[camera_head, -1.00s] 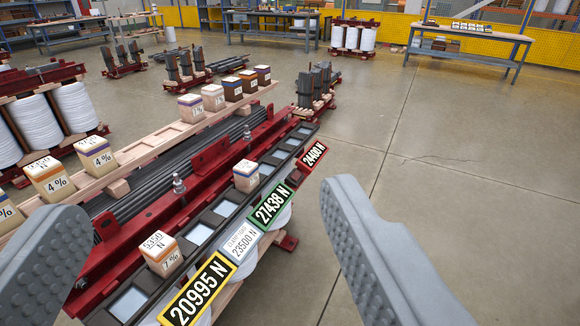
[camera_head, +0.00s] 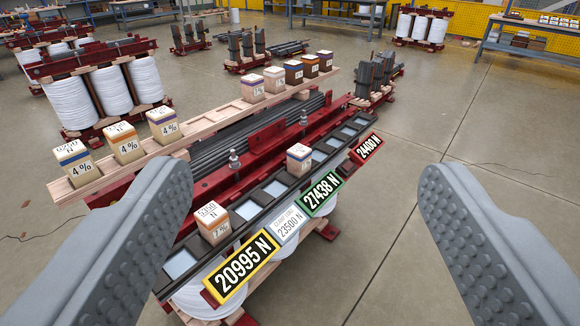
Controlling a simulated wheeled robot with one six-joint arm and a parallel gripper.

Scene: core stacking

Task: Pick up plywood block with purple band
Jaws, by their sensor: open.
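My gripper (camera_head: 308,178) is open and empty, its two grey ribbed fingers far apart at the left and right of the view. A tan block with a purple band (camera_head: 163,125), marked 4%, stands on the light wooden rack just above the left fingertip. A paler block with a purple-looking band (camera_head: 251,86) stands farther along the same rack. I cannot tell for sure which of the two is plywood. Neither block is touched by the gripper.
Two blocks stand on the dark slotted rail (camera_head: 247,208) with weight labels. Clear floor lies right.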

